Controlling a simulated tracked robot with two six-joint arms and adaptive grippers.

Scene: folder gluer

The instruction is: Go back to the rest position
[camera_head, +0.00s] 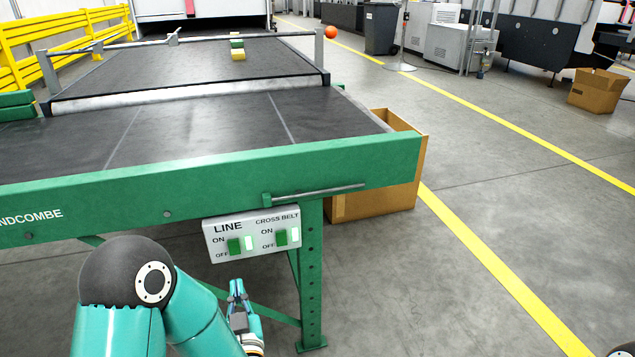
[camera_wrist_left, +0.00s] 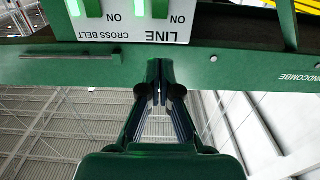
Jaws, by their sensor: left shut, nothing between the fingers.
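My left gripper (camera_head: 238,300) is below the control panel (camera_head: 252,233) on the front of the green conveyor frame. In the left wrist view, its fingers (camera_wrist_left: 157,75) are shut together with nothing between them. They point toward the panel, which appears upside down there (camera_wrist_left: 128,38). The gripper looks clear of the panel in the head view. The panel has a LINE switch (camera_head: 234,246) and a CROSS BELT switch (camera_head: 281,237), both green, each beside a bright indicator.
The conveyor's green front rail (camera_head: 130,197) and leg (camera_head: 312,275) stand close to my left arm. A cardboard box (camera_head: 375,200) stands by the conveyor's right end.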

